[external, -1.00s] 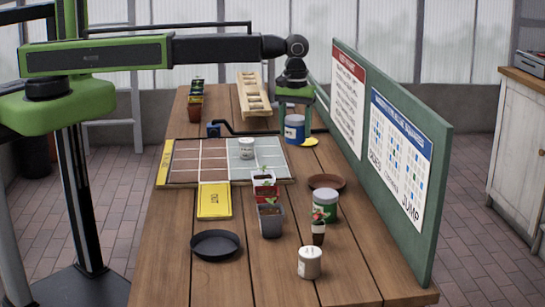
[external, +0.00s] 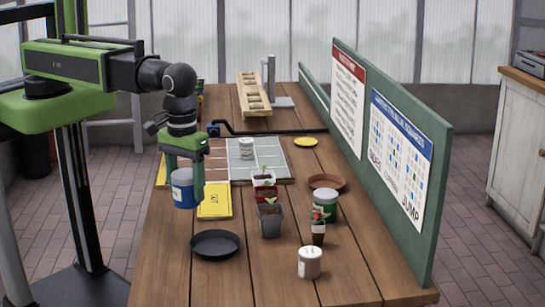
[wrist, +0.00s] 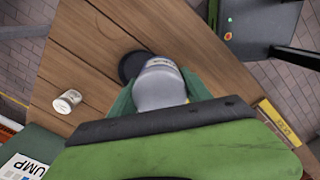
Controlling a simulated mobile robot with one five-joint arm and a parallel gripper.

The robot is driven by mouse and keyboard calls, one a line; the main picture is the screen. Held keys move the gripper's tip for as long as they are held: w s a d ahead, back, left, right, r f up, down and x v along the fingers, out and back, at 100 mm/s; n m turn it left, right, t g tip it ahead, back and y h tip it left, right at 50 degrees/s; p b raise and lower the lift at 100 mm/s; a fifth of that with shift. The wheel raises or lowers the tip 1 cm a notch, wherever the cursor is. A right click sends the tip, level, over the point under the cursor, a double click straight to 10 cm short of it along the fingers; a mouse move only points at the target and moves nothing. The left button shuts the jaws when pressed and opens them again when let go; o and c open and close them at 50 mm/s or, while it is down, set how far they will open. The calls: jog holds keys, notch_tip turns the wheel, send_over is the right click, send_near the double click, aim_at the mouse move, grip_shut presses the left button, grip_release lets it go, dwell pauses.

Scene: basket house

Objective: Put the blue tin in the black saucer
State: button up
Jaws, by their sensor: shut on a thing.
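The blue tin (external: 183,188), blue with a pale top band, is held in my gripper (external: 186,190) above the left side of the table. The green fingers are shut on it, and it hangs roughly upright. In the wrist view the tin (wrist: 159,86) sits between the fingers. The black saucer (external: 216,244) lies empty on the table, below and a little to the right of the tin in the external view. In the wrist view the saucer (wrist: 128,66) is partly hidden behind the tin.
A yellow card (external: 214,202) lies behind the saucer. A grey pot (external: 270,222) stands right of it, with a green tin (external: 325,204), a small plant pot (external: 318,233) and a white tin (external: 310,262) further right. A green board (external: 436,170) borders the table's right side.

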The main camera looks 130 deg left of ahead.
jog(key=d+m, duration=0.1)
jog(key=d, duration=0.7)
jog(key=b, duration=0.7)
send_over(216, 248)
jog(key=f, duration=0.7)
jog(key=shift+s+d, duration=0.2)
jog(key=shift+d, duration=0.15)
jog(key=shift+w+a, duration=0.1)
jog(key=shift+a, duration=0.3)
notch_tip(216, 248, down, 4)
jog(key=b, duration=0.4)
jog(key=shift+f, duration=0.1)
jog(key=shift+r, duration=0.2)
jog(key=shift+f, duration=0.15)
jog(key=o, duration=1.1)
jog(key=shift+f, duration=0.1)
jog(key=shift+c, duration=0.2)
jog(key=shift+o, duration=0.9)
